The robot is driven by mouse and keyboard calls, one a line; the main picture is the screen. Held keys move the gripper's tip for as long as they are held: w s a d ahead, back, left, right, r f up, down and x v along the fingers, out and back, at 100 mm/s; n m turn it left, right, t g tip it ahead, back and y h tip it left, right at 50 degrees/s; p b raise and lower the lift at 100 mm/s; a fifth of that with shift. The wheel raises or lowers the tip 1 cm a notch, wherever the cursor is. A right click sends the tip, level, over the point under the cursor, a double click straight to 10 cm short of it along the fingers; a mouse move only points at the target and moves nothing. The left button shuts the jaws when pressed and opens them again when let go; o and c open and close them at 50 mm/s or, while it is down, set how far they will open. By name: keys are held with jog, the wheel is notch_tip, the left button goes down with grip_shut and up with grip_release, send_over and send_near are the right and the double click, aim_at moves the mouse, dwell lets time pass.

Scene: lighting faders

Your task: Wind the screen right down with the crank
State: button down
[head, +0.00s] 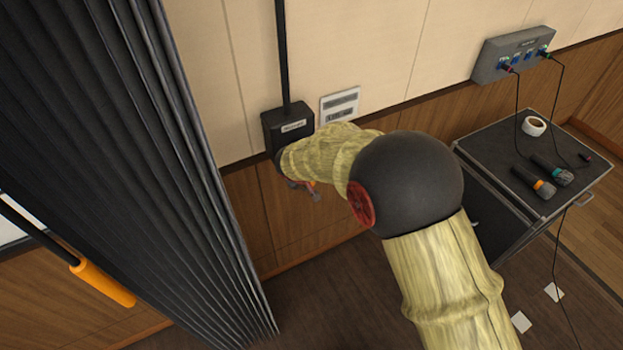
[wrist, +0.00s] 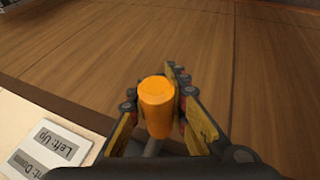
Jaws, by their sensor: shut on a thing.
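The orange crank grip (wrist: 156,98) stands between the fingers of my gripper (wrist: 157,104) in the wrist view. The fingers are shut on it from both sides, and a short grey piece of the crank shows below it. In the head view the crank's black wall box (head: 287,125) is under a vertical black post; my arm covers the crank, and only bits of my gripper (head: 303,187) show. At the far left, a white surface (head: 12,232), perhaps the screen, has a black bar with an orange end (head: 103,284).
A sign (wrist: 50,150) reading "Left: Up" and, partly cut, "Down" is beside the box. A dark pleated curtain (head: 150,150) hangs on the left. A black case (head: 500,150) with microphones and tape stands on the right, below a grey socket box (head: 512,55) with hanging cables.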

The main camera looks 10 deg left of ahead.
jog(key=shift+s+a+f, duration=0.15)
jog(key=shift+a, duration=0.1)
jog(key=c, duration=2.2)
grip_release()
jog(key=shift+o, duration=1.1)
jog(key=shift+s+a, duration=0.1)
jog(key=shift+a, duration=0.05)
jog(key=o, duration=0.3)
jog(key=shift+o, duration=0.2)
jog(key=v, duration=1.2)
